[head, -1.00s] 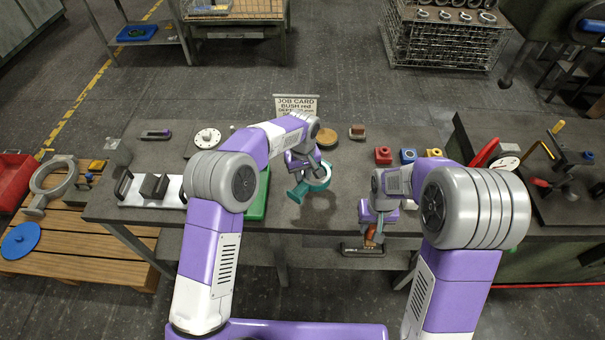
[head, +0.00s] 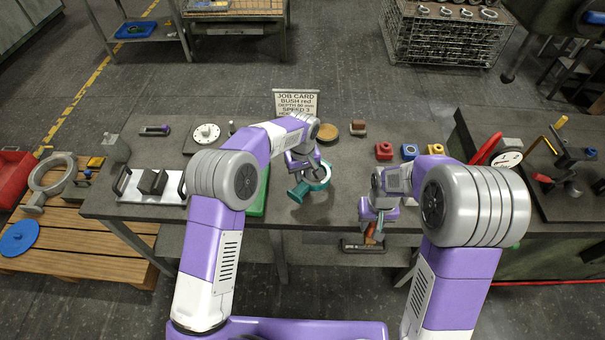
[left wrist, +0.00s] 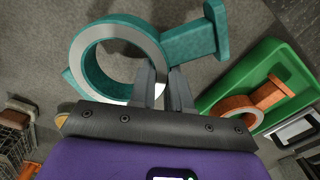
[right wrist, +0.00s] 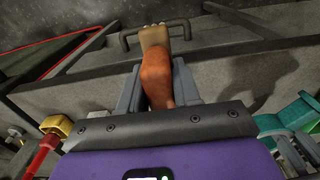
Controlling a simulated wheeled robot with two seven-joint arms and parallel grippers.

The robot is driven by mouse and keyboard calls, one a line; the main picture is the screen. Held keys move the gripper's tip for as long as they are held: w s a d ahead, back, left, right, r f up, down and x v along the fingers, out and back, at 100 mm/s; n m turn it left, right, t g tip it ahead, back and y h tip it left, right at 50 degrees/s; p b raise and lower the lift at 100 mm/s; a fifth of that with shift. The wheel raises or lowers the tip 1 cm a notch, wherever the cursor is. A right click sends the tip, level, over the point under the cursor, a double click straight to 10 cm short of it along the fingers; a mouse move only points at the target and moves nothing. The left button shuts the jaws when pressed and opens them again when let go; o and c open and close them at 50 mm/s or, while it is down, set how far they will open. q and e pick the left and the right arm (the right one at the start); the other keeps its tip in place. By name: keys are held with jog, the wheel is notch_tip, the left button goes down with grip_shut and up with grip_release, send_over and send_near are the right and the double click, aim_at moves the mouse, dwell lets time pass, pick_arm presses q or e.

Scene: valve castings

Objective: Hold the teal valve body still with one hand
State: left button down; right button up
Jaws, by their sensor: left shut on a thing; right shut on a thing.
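The teal valve body (head: 322,183), a ring with a flanged side stub, is above the bench top near its front edge in the head view. My left gripper (head: 306,170) is shut on it. In the left wrist view the fingers (left wrist: 165,85) close on the wall of the teal valve body's ring (left wrist: 95,75), beside the stub. My right gripper (head: 376,214) is shut on an orange-brown handled tool (head: 371,235) at the bench's front edge. In the right wrist view the tool (right wrist: 156,75) has a tan end pointing away. Whether the valve body touches the bench is unclear.
A green tray (left wrist: 285,57) holding an orange-brown casting (left wrist: 240,108) lies beside the valve body. A job card (head: 296,103) stands behind my left arm. Red (head: 384,151), blue (head: 409,152) and yellow (head: 435,149) bushes sit at the right. A white fixture plate (head: 150,197) is at the left.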

pick_arm(q)
jog(key=shift+f+b, duration=0.5)
jog(key=shift+f, duration=0.3)
pick_arm(e)
jog(key=shift+f, duration=0.55)
pick_arm(q)
jog(key=shift+f, duration=0.15)
pick_arm(e)
jog(key=shift+s+f, duration=0.1)
pick_arm(q)
jog(key=shift+f+b, duration=0.25)
jog(key=shift+b, duration=0.05)
pick_arm(e)
jog(key=shift+s+f, duration=0.1)
jog(key=shift+f, duration=0.1)
jog(key=shift+c, duration=0.4)
